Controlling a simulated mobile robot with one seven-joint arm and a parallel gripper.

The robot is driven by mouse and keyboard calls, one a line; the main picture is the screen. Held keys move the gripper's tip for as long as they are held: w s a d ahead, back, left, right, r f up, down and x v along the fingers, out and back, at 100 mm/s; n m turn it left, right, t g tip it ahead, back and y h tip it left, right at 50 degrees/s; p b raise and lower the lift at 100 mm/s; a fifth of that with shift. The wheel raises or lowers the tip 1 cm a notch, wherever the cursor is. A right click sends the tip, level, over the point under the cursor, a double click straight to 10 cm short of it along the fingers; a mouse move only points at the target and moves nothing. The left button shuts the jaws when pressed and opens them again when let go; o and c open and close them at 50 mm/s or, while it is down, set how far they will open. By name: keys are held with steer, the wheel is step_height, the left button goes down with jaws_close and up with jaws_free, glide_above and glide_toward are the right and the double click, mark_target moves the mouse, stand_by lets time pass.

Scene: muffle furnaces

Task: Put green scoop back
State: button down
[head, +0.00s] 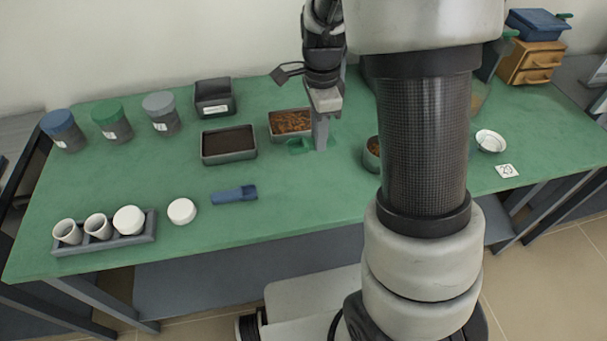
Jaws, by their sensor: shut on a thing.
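The green scoop (299,146) is at the front edge of a grey tray of brown material (290,122), low over or on the green table. It blends with the table colour, so I cannot tell whether it touches the tabletop. My gripper (320,145) points straight down and is shut on the scoop, just right of the tray. The fingertips partly hide the scoop's right part.
A tray of dark material (229,145) stands left of the scoop. A blue scoop (234,195) lies in front. Jars with blue (64,131), green (112,122) and grey (161,113) lids stand behind left. A bowl (373,151) is partly hidden by my arm.

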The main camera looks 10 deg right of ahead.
mark_target(316, 174)
step_height(316, 174, down, 10)
steer(key=shift+a+b, duration=0.1)
steer(key=shift+b, duration=1)
steer(key=shift+f, duration=0.2)
steer(key=c, duration=1.5)
jaws_free()
steer(key=shift+c, duration=0.2)
steer(key=shift+r, duration=0.1)
